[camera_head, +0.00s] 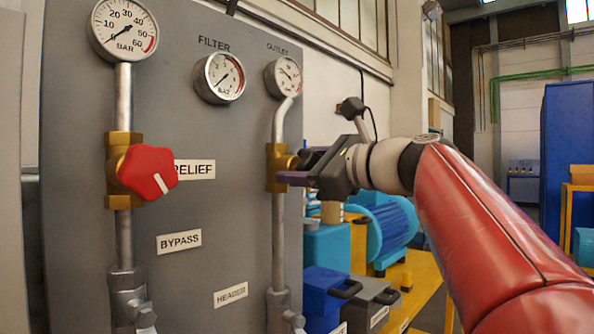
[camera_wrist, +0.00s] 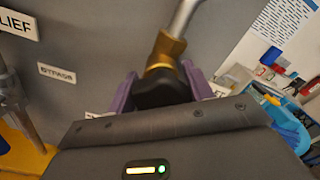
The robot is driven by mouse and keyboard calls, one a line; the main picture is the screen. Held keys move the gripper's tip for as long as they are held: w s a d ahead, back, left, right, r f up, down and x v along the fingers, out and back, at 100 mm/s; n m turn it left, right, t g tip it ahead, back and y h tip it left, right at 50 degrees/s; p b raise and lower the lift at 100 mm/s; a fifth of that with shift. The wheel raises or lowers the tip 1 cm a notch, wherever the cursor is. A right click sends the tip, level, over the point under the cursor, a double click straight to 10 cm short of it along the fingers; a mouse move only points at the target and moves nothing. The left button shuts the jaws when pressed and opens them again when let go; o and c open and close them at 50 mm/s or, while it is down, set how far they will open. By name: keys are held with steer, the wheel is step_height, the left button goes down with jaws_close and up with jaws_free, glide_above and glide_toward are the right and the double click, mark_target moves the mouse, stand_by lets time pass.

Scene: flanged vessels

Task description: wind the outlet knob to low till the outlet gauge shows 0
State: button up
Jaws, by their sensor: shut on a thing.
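The outlet gauge (camera_head: 284,77) is the small round dial under the OUTLET label, at the panel's upper right. Its needle is too small to read surely. Below it, a pipe runs down to a brass valve body (camera_head: 275,168). My gripper (camera_head: 292,168) reaches in from the right at this valve and mostly covers its knob in the head view. In the wrist view, the dark outlet knob (camera_wrist: 160,90) sits between the purple fingers, in front of the brass fitting (camera_wrist: 167,48). The fingers are shut on the knob, one on each side.
A red knob (camera_head: 148,172) labelled RELIEF stands out from the left pipe, below a large BAR gauge (camera_head: 124,28). The FILTER gauge (camera_head: 219,77) is left of the outlet gauge. Blue and grey bins (camera_head: 326,290) and a blue motor (camera_head: 388,225) stand right of the panel.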

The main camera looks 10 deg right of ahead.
steer(key=n, duration=0.2)
steer(key=n+b, duration=0.1)
steer(key=n, duration=0.1)
steer(key=shift+a+f+n+b, duration=0.1)
steer(key=shift+f+n+b, duration=0.1)
steer(key=shift+n+b, duration=0.15)
steer(key=n+b, duration=0.1)
steer(key=n, duration=0.2)
steer(key=shift+f+n, duration=0.1)
steer(key=shift+n, duration=0.25)
steer(key=shift+w+d+f+n+b, duration=0.1)
steer(key=shift+n+b, duration=1.1)
steer(key=shift+n, duration=2.9)
steer(key=shift+w+d+f+n+b, duration=0.15)
steer(key=shift+n+b, duration=1)
steer(key=shift+n, duration=2.95)
steer(key=shift+s+d+f+n+b, duration=0.1)
steer(key=shift+n+b, duration=1.1)
steer(key=shift+n, duration=2.9)
steer(key=shift+r, duration=0.1)
